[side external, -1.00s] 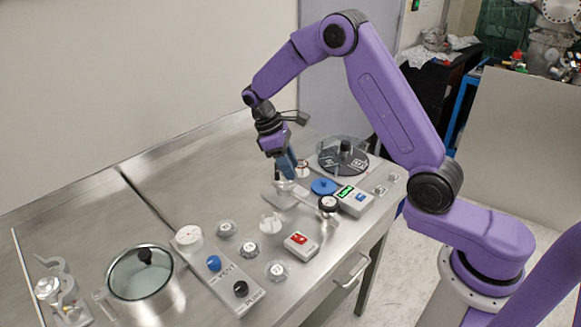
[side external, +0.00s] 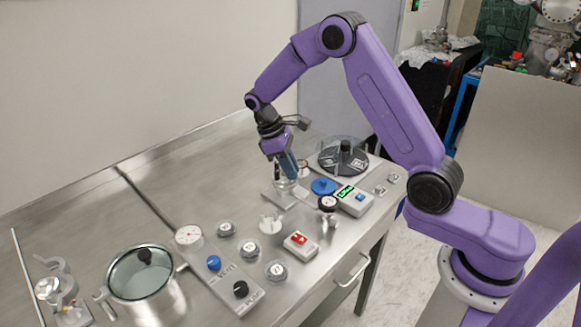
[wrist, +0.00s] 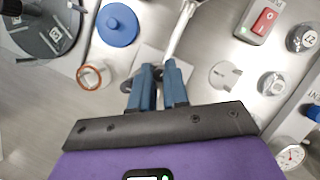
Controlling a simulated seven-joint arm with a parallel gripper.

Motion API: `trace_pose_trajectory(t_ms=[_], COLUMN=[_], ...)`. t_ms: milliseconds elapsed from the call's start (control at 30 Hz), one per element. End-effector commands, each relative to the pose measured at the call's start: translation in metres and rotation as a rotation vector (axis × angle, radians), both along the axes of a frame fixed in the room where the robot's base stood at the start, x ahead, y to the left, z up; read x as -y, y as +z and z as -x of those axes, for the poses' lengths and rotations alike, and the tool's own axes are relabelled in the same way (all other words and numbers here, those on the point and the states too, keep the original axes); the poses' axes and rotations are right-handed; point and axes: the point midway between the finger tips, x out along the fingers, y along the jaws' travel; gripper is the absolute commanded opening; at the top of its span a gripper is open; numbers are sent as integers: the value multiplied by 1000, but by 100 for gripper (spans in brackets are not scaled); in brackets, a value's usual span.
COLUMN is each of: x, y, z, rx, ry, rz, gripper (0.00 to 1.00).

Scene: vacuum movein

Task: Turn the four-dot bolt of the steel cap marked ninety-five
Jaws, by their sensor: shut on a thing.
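My gripper (side external: 289,172) points down over a small pale plate (side external: 272,199) toward the right of the steel bench. Its blue fingers (wrist: 158,72) are shut on a small part mostly hidden between them. A pale rod (wrist: 182,32) runs from near the fingertips to the top edge of the wrist view; I cannot tell whether it is the held part. Round steel caps stand apart from the gripper, one (side external: 249,248) by the white slotted disc and one (side external: 277,270) nearer the front. Their markings are too small to read surely, and no four-dot bolt can be made out.
A blue disc (side external: 323,186), a green-display box (side external: 354,200) and a dark round turntable (side external: 343,158) lie right of my gripper. A red-switch box (side external: 300,243), knob panel (side external: 226,276) and glass-lidded pot (side external: 146,290) stand in front and left. The back left is clear.

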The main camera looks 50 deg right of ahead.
Motion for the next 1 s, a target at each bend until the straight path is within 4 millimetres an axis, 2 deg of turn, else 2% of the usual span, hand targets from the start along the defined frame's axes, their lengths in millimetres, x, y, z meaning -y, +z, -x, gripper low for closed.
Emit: trace_pose_trajectory(t_ms=[267, 1000], x=[2, 6], y=[1, 1], z=[-1, -2], rx=[3, 5], ry=[-173, -868], rz=[0, -1], gripper=[0, 0])
